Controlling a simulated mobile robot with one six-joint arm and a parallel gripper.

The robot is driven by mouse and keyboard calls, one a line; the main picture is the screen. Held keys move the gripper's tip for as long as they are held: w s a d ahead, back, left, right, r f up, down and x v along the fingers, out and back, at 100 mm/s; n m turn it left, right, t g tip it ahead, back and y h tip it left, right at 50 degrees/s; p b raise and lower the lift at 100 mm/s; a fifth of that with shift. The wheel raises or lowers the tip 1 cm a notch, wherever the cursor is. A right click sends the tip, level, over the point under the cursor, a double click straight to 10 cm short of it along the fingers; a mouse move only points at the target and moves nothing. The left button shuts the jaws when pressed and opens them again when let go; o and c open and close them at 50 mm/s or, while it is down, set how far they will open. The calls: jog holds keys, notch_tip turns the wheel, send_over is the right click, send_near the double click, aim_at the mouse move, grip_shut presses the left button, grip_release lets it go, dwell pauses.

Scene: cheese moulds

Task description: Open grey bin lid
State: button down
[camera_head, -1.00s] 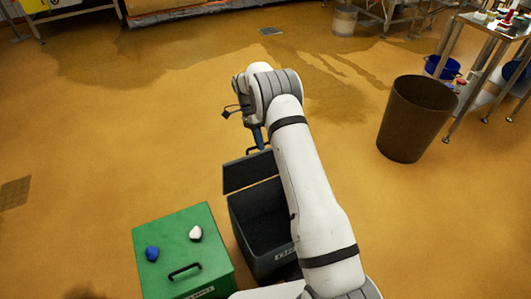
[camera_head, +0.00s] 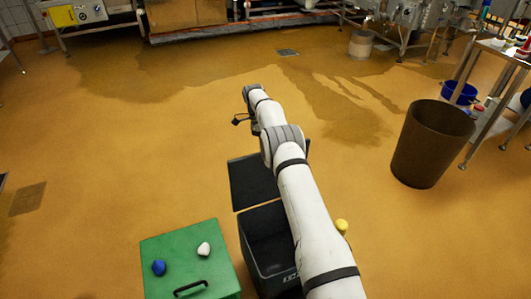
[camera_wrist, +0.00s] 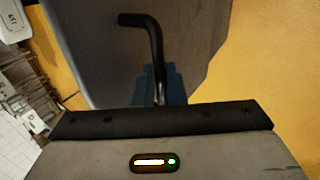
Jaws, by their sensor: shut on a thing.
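The grey bin (camera_head: 268,245) stands on the floor beside the green bin, with its dark inside showing. Its lid (camera_head: 254,181) is swung open to the far side of the bin and lies back from the opening. The lid fills the upper middle of the wrist view (camera_wrist: 185,75). A black bent handle (camera_wrist: 148,25) stands out from the lid. My gripper (camera_wrist: 165,85) is shut on this handle, with its blue fingers around the handle's lower end. In the head view my arm hides the gripper and the bin's right side.
A green bin (camera_head: 165,250) with a closed lid stands left of the grey bin; a blue piece (camera_head: 159,267) and a white piece (camera_head: 204,249) lie on it. A brown tub (camera_head: 432,145) stands at right. The floor (camera_head: 130,150) beyond the bins is clear and partly wet.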

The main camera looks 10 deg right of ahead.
jog(key=shift+w+d+f, duration=0.1)
jog(key=shift+w+f, duration=0.05)
jog(key=shift+f, duration=0.45)
jog(key=c, duration=1.7)
grip_release()
jog(key=shift+w+f, duration=0.15)
jog(key=shift+w, duration=0.05)
jog(key=shift+o, duration=1.1)
jog(key=shift+r, duration=0.25)
jog(key=shift+r, duration=0.15)
